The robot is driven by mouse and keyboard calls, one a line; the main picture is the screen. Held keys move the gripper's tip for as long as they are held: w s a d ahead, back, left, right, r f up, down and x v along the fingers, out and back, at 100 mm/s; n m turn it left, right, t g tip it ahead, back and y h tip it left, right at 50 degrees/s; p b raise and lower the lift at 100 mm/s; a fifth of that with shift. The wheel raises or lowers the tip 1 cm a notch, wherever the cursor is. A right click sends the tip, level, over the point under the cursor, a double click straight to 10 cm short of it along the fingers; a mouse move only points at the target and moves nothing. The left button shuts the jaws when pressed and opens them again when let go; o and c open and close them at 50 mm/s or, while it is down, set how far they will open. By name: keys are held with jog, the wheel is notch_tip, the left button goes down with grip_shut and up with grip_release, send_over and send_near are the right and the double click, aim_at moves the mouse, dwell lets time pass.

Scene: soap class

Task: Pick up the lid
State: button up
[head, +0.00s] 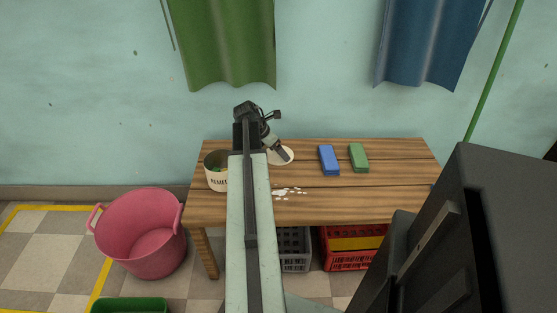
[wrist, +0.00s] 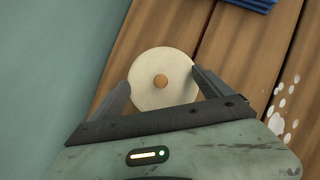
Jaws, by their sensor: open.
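The lid is a round cream disc with a small brown knob in its middle. It lies on the wooden table (head: 400,180), and the wrist view shows it whole (wrist: 150,88) apart from its near edge. In the head view part of the lid (head: 289,151) shows beside my gripper (head: 283,156). In the wrist view my gripper (wrist: 160,85) is open, with one finger on each side of the lid. The knob sits between the fingers, a little apart from both. I cannot tell the height of the fingertips above the table.
A cream pot (head: 216,180) with lettering stands left of my arm. A blue block (head: 328,160) and a green block (head: 359,157) lie to the right. White spots (head: 290,192) mark the table front. A pink tub (head: 140,235) stands on the floor; crates sit under the table.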

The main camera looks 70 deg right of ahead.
jog(key=shift+r, duration=0.1)
jog(key=shift+a, duration=0.1)
jog(key=c, duration=1.6)
jog(key=shift+r, duration=0.15)
jog(key=shift+c, duration=0.3)
jog(key=shift+r+p, duration=0.35)
jog(key=shift+p, duration=0.25)
grip_shut()
notch_tip(320, 180, up, 9)
jog(key=p, duration=0.9)
